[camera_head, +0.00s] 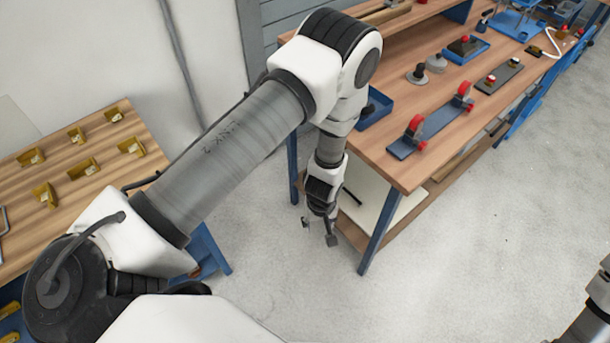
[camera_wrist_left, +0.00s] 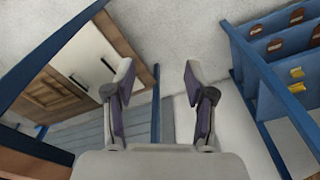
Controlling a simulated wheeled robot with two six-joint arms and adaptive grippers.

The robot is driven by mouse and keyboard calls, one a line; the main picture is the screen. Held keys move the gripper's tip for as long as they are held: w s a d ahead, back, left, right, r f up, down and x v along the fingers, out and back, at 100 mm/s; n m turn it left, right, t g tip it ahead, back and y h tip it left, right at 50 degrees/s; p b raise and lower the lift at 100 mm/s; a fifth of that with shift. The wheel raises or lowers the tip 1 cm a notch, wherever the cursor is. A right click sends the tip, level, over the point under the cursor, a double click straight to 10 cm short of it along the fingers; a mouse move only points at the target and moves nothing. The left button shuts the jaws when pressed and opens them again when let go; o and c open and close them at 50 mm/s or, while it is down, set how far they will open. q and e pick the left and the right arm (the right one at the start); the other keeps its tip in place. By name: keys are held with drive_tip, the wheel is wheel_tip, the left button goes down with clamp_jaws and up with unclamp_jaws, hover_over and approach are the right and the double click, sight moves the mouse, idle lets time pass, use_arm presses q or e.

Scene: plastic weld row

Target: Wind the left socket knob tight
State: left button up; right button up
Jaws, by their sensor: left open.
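My left gripper (camera_head: 319,231) hangs open and empty beside the front left corner of the right workbench (camera_head: 405,178), below its top. In the left wrist view the open fingers (camera_wrist_left: 158,76) have nothing between them. On the bench, a dark plate (camera_head: 502,76) carries small red-topped knobs, one (camera_head: 490,80) at its left end and one (camera_head: 514,62) at its right. Nearer, a grey-blue bar (camera_head: 435,125) carries two larger red wheel-like parts, left (camera_head: 416,125) and right (camera_head: 464,90). I cannot tell which is the socket knob. My right gripper is out of view.
A blue tray (camera_head: 374,110) lies near the bench's left edge, partly behind my left arm. A dark knobbed piece (camera_head: 417,75) stands behind the bar. A left table (camera_head: 55,200) holds several brass-coloured brackets. The floor (camera_head: 470,260) in front is clear.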

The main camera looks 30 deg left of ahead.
use_arm(q)
drive_tip(key=shift+m, duration=0.7)
drive_tip(key=shift+s+a+f, duration=0.2)
drive_tip(key=shift+s, duration=0.45)
drive_tip(key=shift+s+a+f, duration=0.2)
drive_tip(key=shift+s+f, duration=0.05)
drive_tip(key=shift+s, duration=0.35)
drive_tip(key=shift+s+a+f, duration=0.2)
drive_tip(key=shift+s, duration=0.45)
